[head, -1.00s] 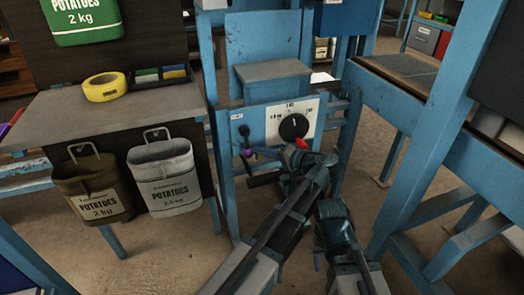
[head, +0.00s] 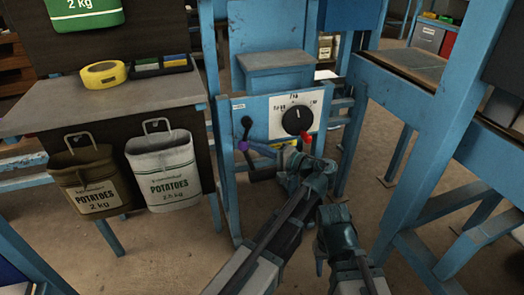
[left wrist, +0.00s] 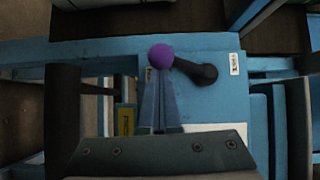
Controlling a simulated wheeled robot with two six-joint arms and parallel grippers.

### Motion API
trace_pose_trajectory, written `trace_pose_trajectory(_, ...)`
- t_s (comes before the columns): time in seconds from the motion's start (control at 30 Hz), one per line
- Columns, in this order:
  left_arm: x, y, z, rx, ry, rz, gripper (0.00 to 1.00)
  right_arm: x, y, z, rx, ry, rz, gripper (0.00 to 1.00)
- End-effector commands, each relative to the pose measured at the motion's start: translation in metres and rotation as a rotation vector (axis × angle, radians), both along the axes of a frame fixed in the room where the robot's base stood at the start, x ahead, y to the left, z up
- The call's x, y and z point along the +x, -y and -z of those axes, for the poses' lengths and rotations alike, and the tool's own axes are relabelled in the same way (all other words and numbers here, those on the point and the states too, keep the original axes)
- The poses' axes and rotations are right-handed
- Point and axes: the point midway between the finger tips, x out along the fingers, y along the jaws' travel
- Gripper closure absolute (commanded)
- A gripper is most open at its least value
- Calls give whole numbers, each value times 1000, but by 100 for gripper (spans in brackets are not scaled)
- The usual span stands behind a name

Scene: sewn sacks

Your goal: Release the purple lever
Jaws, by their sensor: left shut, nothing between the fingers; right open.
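The purple lever (head: 243,146) is a black arm with a purple ball on its end, mounted on the blue machine panel. In the head view it hangs down from its black pivot (head: 247,122). In the left wrist view the purple ball (left wrist: 161,56) is just past my fingertips, with the black arm to its right. My left gripper (head: 255,150) is shut and empty, its tips at the ball, apparently touching it. The closed blue fingers show in the left wrist view (left wrist: 160,88). My right gripper (head: 321,258) is low at the bottom centre, open, away from the lever; its fingers are hard to make out.
A dial (head: 298,120) and a red handle (head: 307,138) are right of the lever. On the left a table (head: 60,112) carries yellow tape (head: 104,74); an olive sack (head: 88,182) and a white sack (head: 164,178) hang in front. A blue frame (head: 440,150) stands right.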

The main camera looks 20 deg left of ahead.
Motion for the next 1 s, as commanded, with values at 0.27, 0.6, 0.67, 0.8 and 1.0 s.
trace_pose_trajectory(0.27,-11,-16,2,-3,1,-1,100,0,0,1,0,0,0,59)
trace_pose_trajectory(0.6,-23,-34,0,9,-8,-2,100,0,0,1,0,0,0,59)
trace_pose_trajectory(0.67,-25,-37,2,43,-28,-1,100,0,0,9,0,0,0,59)
trace_pose_trajectory(0.8,-29,-43,-6,112,-77,-1,100,0,0,12,0,1,0,59)
trace_pose_trajectory(1.0,-35,-52,-16,113,-77,-2,100,0,0,2,0,0,0,59)
